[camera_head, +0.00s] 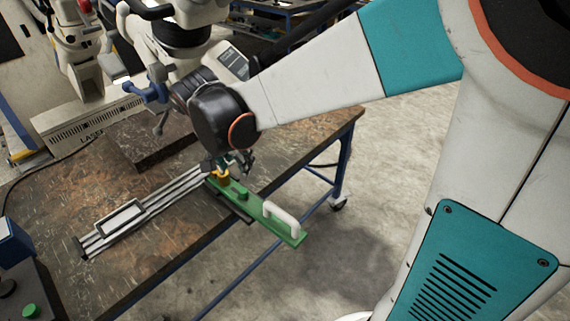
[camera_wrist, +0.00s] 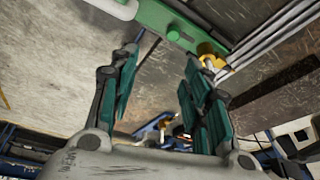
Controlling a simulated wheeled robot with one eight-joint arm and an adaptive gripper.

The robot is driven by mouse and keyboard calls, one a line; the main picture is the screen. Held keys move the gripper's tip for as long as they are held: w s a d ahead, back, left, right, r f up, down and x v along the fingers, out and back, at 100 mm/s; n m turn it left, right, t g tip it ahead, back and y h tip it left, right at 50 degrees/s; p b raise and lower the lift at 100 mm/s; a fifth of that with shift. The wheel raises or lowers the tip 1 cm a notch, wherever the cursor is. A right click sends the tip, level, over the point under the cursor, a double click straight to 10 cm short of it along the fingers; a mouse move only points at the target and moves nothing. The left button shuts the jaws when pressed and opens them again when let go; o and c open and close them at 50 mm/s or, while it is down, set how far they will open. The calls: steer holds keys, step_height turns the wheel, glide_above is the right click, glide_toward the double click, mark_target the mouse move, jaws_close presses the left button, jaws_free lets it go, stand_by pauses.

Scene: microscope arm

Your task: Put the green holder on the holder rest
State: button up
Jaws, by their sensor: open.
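The green holder (camera_head: 252,207) is a long green plate with a white handle (camera_head: 283,216) at its outer end. Its inner end meets the metal rail assembly (camera_head: 150,207) on the table, and its handle end juts out past the table edge. A yellow piece (camera_wrist: 208,50) sits at its inner end. My gripper (camera_head: 240,163) is just above this inner end, partly hidden by the wrist. In the wrist view, the fingers of my gripper (camera_wrist: 161,56) are apart with nothing between them, and the green holder (camera_wrist: 165,22) lies beyond the tips. I cannot tell which part is the holder rest.
The worn brown table (camera_head: 290,140) has bare room right of my gripper. A dark block (camera_head: 150,138) stands at the back left. Another robot arm (camera_head: 175,40) and a blue clamp-like part (camera_head: 148,92) are behind. A control box with a green button (camera_head: 30,311) is at lower left.

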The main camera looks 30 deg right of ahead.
steer(key=s+d+r+n+t+y, duration=0.1)
steer(key=s+r+n+t, duration=0.1)
steer(key=s+n, duration=0.3)
steer(key=s+d+r+n+t+y, duration=0.1)
steer(key=s+n, duration=0.4)
steer(key=s, duration=0.6)
step_height(320, 180, up, 2)
steer(key=shift+s+r+t+y, duration=0.15)
steer(key=shift+s+t+y, duration=0.25)
steer(key=shift+t, duration=0.4)
